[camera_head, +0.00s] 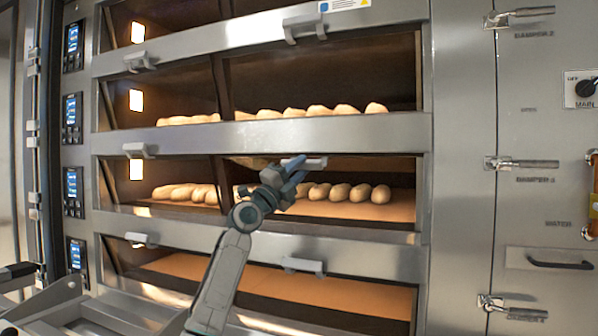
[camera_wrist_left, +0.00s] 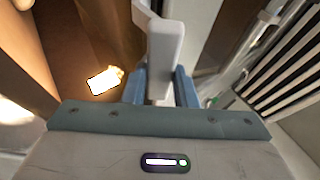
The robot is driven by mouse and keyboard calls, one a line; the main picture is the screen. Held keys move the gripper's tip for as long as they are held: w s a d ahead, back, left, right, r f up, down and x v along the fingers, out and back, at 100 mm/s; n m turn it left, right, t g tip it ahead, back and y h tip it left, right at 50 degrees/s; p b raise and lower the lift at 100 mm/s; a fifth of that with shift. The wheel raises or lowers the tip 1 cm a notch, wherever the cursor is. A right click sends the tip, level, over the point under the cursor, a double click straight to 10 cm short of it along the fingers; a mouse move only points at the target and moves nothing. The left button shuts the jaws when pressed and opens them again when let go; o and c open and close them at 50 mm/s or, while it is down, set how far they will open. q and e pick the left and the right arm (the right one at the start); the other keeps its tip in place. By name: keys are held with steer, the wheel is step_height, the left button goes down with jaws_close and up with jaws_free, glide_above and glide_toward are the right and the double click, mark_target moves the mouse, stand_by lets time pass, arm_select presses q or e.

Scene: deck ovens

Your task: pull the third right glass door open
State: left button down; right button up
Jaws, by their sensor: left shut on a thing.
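My left gripper (camera_head: 292,170) reaches up from the bottom of the head view to the right-hand side of the third oven deck. It is shut on the pale door handle (camera_head: 312,163). In the left wrist view the handle (camera_wrist_left: 165,50) stands between the two blue fingers. The third right glass door (camera_head: 335,172) belongs to this handle, in front of a row of loaves. Its handle sits a little below the steel bar above. The glass is hard to make out, so I cannot tell how far the door is open. My right gripper is not in view.
The third left door has its own handle (camera_head: 138,151). The bottom deck's right handle (camera_head: 303,265) lies below my wrist. Loaves (camera_head: 320,111) fill the deck above; the bottom deck (camera_head: 340,295) looks empty. Latches (camera_head: 520,163) stick out from the steel panel at right.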

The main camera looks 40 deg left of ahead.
arm_select(q)
steer(key=shift+f, duration=0.1)
steer(key=c, duration=1.2)
jaws_free()
steer(key=shift+o, duration=0.2)
steer(key=b+v, duration=0.1)
steer(key=v, duration=0.9)
steer(key=shift+s+f, duration=0.2)
steer(key=shift+s, duration=0.1)
